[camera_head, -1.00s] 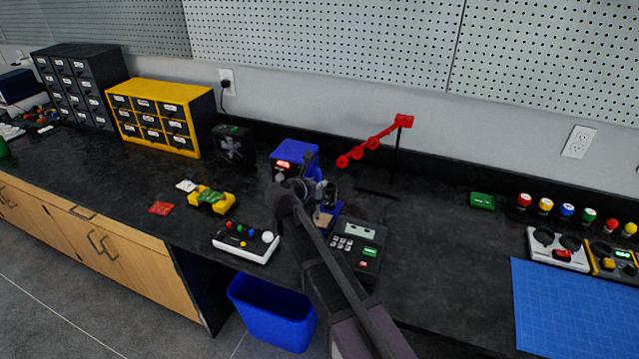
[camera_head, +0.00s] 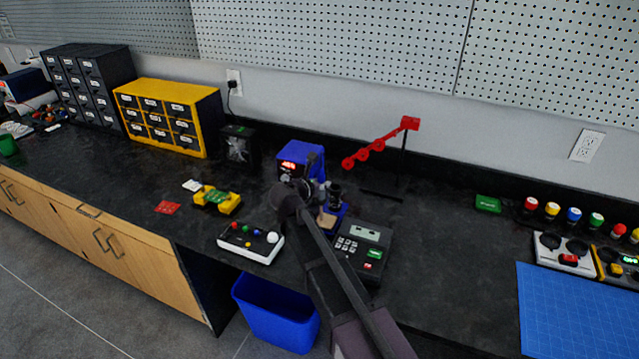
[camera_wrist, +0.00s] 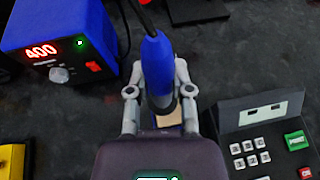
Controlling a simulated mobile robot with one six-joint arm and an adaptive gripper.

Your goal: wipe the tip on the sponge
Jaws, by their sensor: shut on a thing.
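My gripper (camera_wrist: 160,103) is shut on the blue handle of a soldering iron (camera_wrist: 156,62), which stands roughly upright between the fingers in the wrist view. Its cord rises from the top, and its tip is hidden below the gripper. A tan sponge (camera_wrist: 168,118) shows partly beneath the gripper; it also shows in the head view (camera_head: 327,220). I cannot tell whether the tip touches it. The blue soldering station (camera_wrist: 60,40) reads 400 and stands to the left; in the head view it is behind my arm (camera_head: 290,165).
A keypad device with a green button (camera_wrist: 262,135) is close on the right. A white button box (camera_head: 250,242) and a yellow holder (camera_head: 216,200) lie to the left. A red spiral holder (camera_head: 380,145) stands behind. A blue bin (camera_head: 275,312) is below the bench.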

